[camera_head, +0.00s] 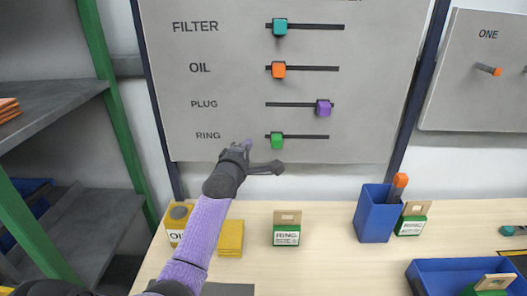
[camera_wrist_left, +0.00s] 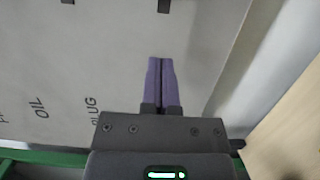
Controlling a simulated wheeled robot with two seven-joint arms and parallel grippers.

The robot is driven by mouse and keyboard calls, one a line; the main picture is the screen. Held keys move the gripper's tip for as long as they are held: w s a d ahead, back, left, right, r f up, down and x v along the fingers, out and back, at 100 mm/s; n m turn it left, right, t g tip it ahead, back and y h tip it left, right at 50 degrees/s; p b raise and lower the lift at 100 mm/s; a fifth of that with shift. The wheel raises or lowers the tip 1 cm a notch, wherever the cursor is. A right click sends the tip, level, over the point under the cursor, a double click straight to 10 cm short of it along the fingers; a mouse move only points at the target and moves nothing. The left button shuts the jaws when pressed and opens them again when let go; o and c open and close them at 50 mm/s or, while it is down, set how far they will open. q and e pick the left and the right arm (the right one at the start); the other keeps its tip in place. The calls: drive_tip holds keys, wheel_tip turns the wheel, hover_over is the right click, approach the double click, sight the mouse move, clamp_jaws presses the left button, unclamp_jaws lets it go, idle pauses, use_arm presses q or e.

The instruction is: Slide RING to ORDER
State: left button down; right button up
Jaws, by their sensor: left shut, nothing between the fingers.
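The green RING slider (camera_head: 277,141) sits at the left part of its dark slot (camera_head: 310,137) on the grey panel, right of the word RING. The purple PLUG slider (camera_head: 323,107) sits near the right end of its slot. My left gripper (camera_head: 248,144) is shut and empty, just left of the green slider and apart from it in the picture; its depth from the panel is hard to tell. In the left wrist view its purple fingers (camera_wrist_left: 161,62) are together in front of the panel. The word ORDER is not readable. My right gripper is not in view.
The teal FILTER slider (camera_head: 280,27) and orange OIL slider (camera_head: 279,70) sit at the left of their slots. Below is a table with a RING box (camera_head: 287,229), a yellow box (camera_head: 230,238) and a blue bin (camera_head: 375,214). A grey shelf (camera_head: 60,95) stands left.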

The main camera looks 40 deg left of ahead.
use_arm(q)
drive_tip(key=w+d, duration=0.2)
drive_tip(key=shift+w+d, duration=0.25)
drive_tip(key=shift+d, duration=0.1)
drive_tip(key=shift+w+d, duration=0.15)
drive_tip(key=w+d, duration=0.4)
drive_tip(key=d, duration=0.1)
drive_tip(key=shift+w+d+f, duration=0.1)
drive_tip(key=shift+w+d, duration=0.15)
drive_tip(key=shift+w, duration=0.1)
drive_tip(key=w+d, duration=0.2)
drive_tip(key=d, duration=0.1)
drive_tip(key=shift+w+d, duration=0.15)
drive_tip(key=shift+w, duration=0.2)
drive_tip(key=shift+w+d, duration=0.1)
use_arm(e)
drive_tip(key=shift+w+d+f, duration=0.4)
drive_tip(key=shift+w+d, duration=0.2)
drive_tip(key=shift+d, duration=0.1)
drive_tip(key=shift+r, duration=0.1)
